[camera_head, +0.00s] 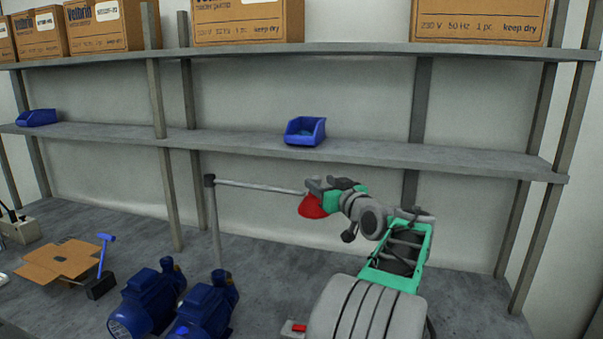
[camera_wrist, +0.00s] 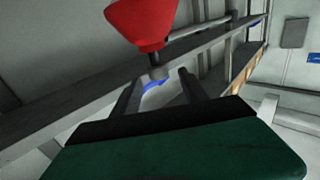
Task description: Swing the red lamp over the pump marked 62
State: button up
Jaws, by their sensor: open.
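The red lamp (camera_head: 311,207) hangs at the right end of a grey horizontal arm (camera_head: 262,186) on an upright pole (camera_head: 215,225). In the wrist view the red shade (camera_wrist: 143,22) has a grey knob (camera_wrist: 158,72) at its narrow end. My gripper (camera_head: 312,186) is at the lamp, its open fingers (camera_wrist: 158,76) around or just short of the knob; I cannot tell which. Two blue pumps, the left one (camera_head: 148,300) and the right one (camera_head: 208,308), stand on the bench left of my arm. Their numbers are not readable. My arm hides part of the bench.
A shelf (camera_head: 370,152) with blue bins (camera_head: 305,131) runs behind the lamp; cartons (camera_head: 248,20) stand above. A small red-topped thing (camera_head: 294,328) is beside my arm. The bench is clear at right.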

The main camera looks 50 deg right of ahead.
jog(key=shift+w+d+r, duration=0.1)
jog(key=shift+d+r, duration=0.1)
jog(key=shift+d, duration=0.05)
jog(key=p+x, duration=0.2)
jog(key=x, duration=0.4)
jog(key=shift+w+a+p, duration=0.1)
jog(key=shift+a+p, duration=0.1)
jog(key=shift+p, duration=0.1)
jog(key=shift+w+d, duration=0.25)
jog(key=shift+w, duration=0.15)
jog(key=shift+c, duration=0.5)
grip_shut()
